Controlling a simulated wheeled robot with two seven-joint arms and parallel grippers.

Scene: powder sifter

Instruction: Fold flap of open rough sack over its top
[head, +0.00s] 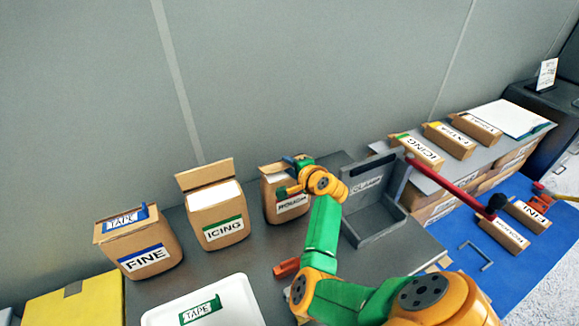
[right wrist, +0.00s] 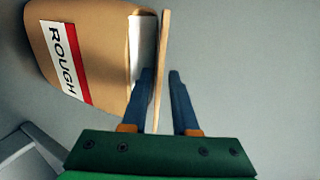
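The brown rough sack (head: 290,207) stands at the back of the grey table, with a red-edged ROUGH label. It also fills the upper left of the right wrist view (right wrist: 88,45), lying sideways in that picture. Its white contents show at the mouth. Its flap (right wrist: 161,60) stands out straight beside the mouth. My right gripper (right wrist: 165,100) is open, with its two blue fingers on either side of the flap. The left finger lies close to the flap and a gap shows at the right finger. My left gripper is not in view.
An icing sack (head: 215,218) with its flap up and a fine sack (head: 140,250) with a taped, folded top stand to the left. A grey clamp tray (head: 372,232) stands close at right. A white tape tray (head: 180,315) lies in front.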

